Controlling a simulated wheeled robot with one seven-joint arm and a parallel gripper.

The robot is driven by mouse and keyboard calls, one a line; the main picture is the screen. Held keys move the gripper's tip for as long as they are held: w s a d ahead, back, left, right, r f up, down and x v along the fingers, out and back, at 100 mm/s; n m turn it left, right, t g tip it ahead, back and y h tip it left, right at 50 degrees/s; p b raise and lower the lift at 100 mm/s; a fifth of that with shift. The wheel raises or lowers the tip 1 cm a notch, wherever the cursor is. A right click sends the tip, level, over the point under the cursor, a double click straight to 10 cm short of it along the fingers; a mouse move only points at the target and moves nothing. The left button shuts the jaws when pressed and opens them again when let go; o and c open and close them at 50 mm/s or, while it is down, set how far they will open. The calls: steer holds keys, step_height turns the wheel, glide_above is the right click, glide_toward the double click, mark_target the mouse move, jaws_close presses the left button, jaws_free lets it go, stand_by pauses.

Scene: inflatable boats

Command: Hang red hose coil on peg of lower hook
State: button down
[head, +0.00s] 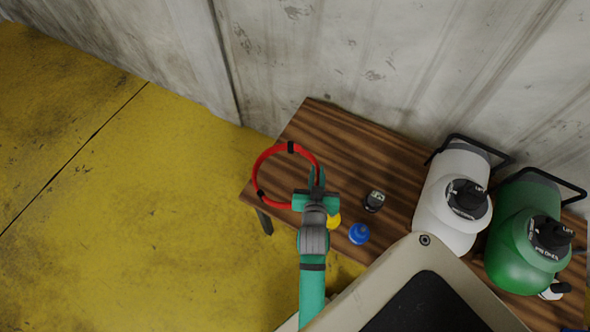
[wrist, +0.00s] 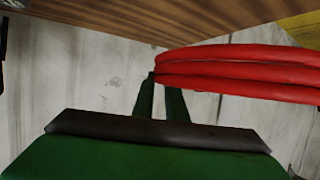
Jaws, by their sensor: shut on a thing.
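The red hose coil (head: 259,168) is a ring with black bands, held at the left end of the wooden table in the head view. My gripper (head: 316,178) is shut on the coil's right side. In the wrist view, the coil's stacked red strands (wrist: 235,72) reach right from my gripper's fingertips (wrist: 158,82). I cannot tell the coil's height above the table from the head view. No hook or peg is visible in either view.
The wooden table (head: 300,130) stands along the grey wall (head: 330,50). On it are a white tank (head: 440,205), a green tank (head: 515,265), a dark-capped small item (head: 374,200), a blue bottle (head: 359,233) and a yellow item (head: 334,220). The yellow floor (head: 130,220) at left is clear.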

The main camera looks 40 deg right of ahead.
mark_target(303, 156)
steer(key=shift+r, duration=0.1)
steer(key=w+f, duration=0.1)
steer(key=w, duration=0.2)
steer(key=w+d+f, duration=0.1)
steer(key=w+f, duration=0.1)
steer(key=w, duration=0.1)
steer(key=w+d+f, duration=0.1)
steer(key=w, duration=0.2)
steer(key=shift+w+d+f, duration=0.15)
steer(key=shift+w, duration=0.05)
steer(key=w+f, duration=0.1)
steer(key=f, duration=0.1)
steer(key=w+d+f, duration=0.1)
steer(key=shift+w+f, duration=0.2)
steer(key=shift+f, duration=0.15)
steer(key=shift+w+f, duration=0.35)
steer(key=shift+f, duration=0.1)
steer(key=shift+w+f, duration=0.3)
steer(key=shift+f, duration=0.65)
steer(key=shift+w+f, duration=0.25)
steer(key=shift+f, duration=0.7)
steer(key=c, duration=1.8)
jaws_free()
steer(key=shift+o, duration=0.2)
steer(key=shift+f, duration=0.15)
